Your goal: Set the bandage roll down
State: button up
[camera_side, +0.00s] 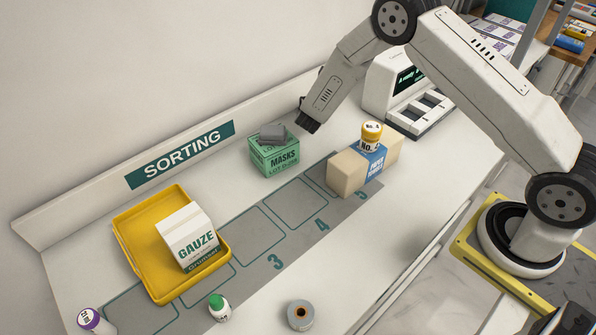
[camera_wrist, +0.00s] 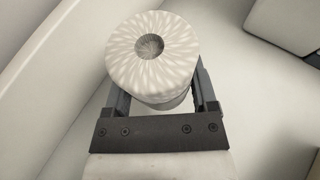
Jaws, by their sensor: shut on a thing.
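The bandage roll (camera_wrist: 152,72) is pale, with a patterned round end and a dark centre hole facing the wrist camera. My gripper (camera_wrist: 161,98) is shut on it, with one dark finger on each side. In the side view my gripper (camera_side: 308,122) is above the back of the counter, right of the green masks box. The roll cannot be made out there. What lies directly under the roll is hidden in the wrist view.
The masks box (camera_side: 275,160) has a grey item (camera_side: 272,133) on top. A yellow tray (camera_side: 128,233) holds a gauze box (camera_side: 187,236). A grey tape roll (camera_side: 300,325) and green-capped bottle (camera_side: 220,309) stand in front.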

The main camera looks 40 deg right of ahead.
jog(key=shift+f, duration=1.85)
jog(key=shift+f, duration=0.1)
jog(key=o, duration=1.1)
jog(key=shift+v, duration=0.95)
jog(key=v, duration=1)
jog(key=shift+s, duration=0.1)
